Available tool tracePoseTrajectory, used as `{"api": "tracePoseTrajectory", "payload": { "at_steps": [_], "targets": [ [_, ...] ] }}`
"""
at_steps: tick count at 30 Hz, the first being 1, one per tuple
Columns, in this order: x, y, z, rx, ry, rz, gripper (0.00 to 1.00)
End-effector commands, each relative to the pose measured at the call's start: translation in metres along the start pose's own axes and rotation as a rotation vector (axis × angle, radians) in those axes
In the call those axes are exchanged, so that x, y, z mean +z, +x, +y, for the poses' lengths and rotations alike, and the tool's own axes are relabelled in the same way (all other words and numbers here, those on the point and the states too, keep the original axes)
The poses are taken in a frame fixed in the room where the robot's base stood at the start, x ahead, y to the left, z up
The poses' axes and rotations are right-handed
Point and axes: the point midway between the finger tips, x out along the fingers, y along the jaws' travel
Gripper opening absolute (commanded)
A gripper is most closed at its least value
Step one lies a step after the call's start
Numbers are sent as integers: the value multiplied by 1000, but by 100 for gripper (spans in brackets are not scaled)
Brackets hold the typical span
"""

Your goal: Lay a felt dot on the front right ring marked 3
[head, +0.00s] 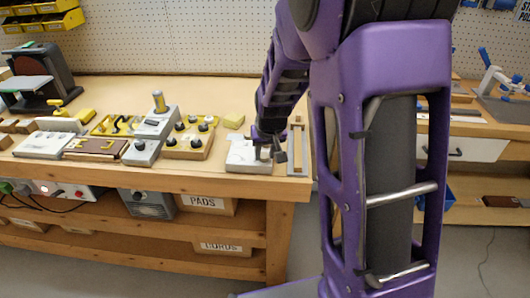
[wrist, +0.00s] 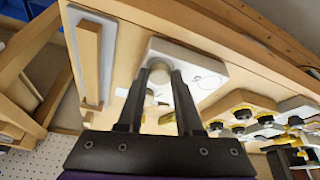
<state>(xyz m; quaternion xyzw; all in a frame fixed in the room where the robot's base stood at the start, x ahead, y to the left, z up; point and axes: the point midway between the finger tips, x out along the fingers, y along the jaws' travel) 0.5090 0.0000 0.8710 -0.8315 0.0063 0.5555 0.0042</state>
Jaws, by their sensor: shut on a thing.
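A pale plate (head: 241,157) lies near the bench's front edge in the head view. In the wrist view the plate (wrist: 192,58) carries a thin ring outline (wrist: 208,83) to the right of my fingers; I cannot read its number. My gripper (wrist: 162,76) is over the plate, its fingers pointing at it, and it also shows in the head view (head: 266,154). It is shut on a small pale round piece (wrist: 160,67), apparently a felt dot, between the fingertips. Whether the piece touches the plate is unclear. My fingers hide part of the plate.
A wooden strip fixture (head: 296,150) stands close to the right of the plate. To the left are a yellow-topped block with dark knobs (head: 189,140) and a grey block with a post (head: 157,122). A box labelled PADS (head: 205,203) sits on the shelf below.

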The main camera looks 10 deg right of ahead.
Motion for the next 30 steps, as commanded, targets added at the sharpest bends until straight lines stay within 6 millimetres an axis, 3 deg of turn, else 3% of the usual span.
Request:
{"api": "tracePoseTrajectory", "payload": {
  "at_steps": [27, 28, 30],
  "targets": [
    [2, 5, 0, 0, 0, -1, 0],
    [2, 5, 0, 0, 0, -1, 38],
    [2, 5, 0, 0, 0, -1, 51]
  ]
}}
